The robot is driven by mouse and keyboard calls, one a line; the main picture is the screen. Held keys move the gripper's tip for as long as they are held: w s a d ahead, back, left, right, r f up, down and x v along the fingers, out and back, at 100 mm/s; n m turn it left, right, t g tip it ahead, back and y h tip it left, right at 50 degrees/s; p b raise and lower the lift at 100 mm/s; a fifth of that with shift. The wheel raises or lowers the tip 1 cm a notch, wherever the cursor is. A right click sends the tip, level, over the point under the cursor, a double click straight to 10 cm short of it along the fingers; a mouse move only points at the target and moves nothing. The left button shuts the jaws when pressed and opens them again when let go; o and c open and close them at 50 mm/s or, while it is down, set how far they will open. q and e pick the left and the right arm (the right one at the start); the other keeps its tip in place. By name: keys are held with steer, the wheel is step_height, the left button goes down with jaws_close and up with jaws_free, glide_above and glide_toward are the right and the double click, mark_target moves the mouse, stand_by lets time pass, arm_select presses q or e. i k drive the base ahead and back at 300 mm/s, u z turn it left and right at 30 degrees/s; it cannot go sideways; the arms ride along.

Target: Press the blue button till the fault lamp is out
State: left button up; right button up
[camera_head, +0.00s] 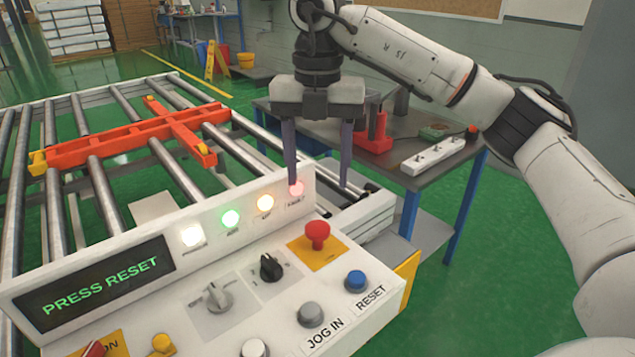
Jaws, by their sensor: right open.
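The blue button (356,281) sits at the right end of the white control panel (275,315), above the label RESET. The fault lamp (296,188) glows red at the right end of the lamp row. White, green and orange lamps beside it are also lit. The display (95,284) reads PRESS RESET in green. My right gripper (318,184) is open and points down, its two fingers apart and nothing between them. In the picture it is above the blue button, its left finger close to the fault lamp. My left gripper is not in view.
A red mushroom button (317,234) on a yellow plate stands just up-left of the blue button. A grey button (311,314) and black selector knob (271,267) are nearby. A roller conveyor (120,140) with an orange frame lies behind; a workbench (440,184) stands at right.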

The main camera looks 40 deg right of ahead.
mark_target(356, 279)
steer(key=k, duration=1)
